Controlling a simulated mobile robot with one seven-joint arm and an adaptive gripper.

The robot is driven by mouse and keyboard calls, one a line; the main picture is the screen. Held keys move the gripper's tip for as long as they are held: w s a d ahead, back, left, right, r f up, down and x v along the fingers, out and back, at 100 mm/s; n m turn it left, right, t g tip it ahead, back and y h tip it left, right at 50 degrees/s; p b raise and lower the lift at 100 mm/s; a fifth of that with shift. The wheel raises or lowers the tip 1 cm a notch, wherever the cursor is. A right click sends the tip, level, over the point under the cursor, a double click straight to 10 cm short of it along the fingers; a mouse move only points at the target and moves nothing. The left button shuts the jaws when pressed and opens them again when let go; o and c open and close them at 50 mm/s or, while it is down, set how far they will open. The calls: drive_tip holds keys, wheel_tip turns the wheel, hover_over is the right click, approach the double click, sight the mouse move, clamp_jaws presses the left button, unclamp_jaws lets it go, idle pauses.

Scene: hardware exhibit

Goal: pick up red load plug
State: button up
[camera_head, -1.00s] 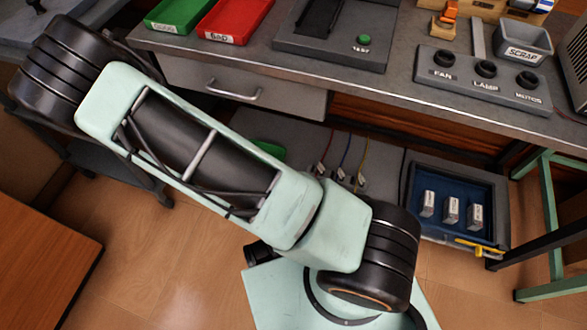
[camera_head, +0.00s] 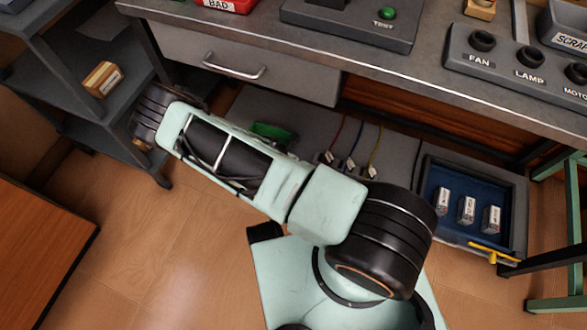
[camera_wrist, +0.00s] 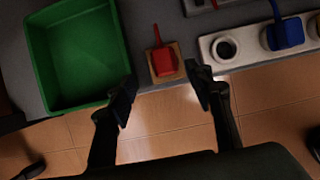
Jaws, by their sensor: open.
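In the wrist view, a red plug (camera_wrist: 163,58) with a thin upright stem or cord sits on a small wooden block (camera_wrist: 178,76) near the edge of a grey surface. My gripper (camera_wrist: 162,90) is open and empty. Its two dark fingers are spread on either side of the block's near edge, and the plug shows ahead of the gap, apart from both fingers. In the head view my arm reaches to the left; its fingers do not show there.
In the wrist view, a green tray (camera_wrist: 104,44) stands close by the left finger. A pale socket strip (camera_wrist: 250,48) with a blue plug (camera_wrist: 286,34) lies right. The head view shows the workbench (camera_head: 300,38), grey side shelves (camera_head: 60,70) and a blue-lined tray (camera_head: 452,178).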

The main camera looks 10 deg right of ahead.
drive_tip(key=b+x, duration=0.1)
drive_tip(key=x, duration=0.1)
drive_tip(key=d+b+x, duration=0.1)
drive_tip(key=b+x, duration=0.1)
drive_tip(key=x, duration=0.1)
drive_tip(key=shift+w+f, duration=0.15)
drive_tip(key=shift+f, duration=0.05)
drive_tip(key=shift+r, duration=0.1)
drive_tip(key=c, duration=1.2)
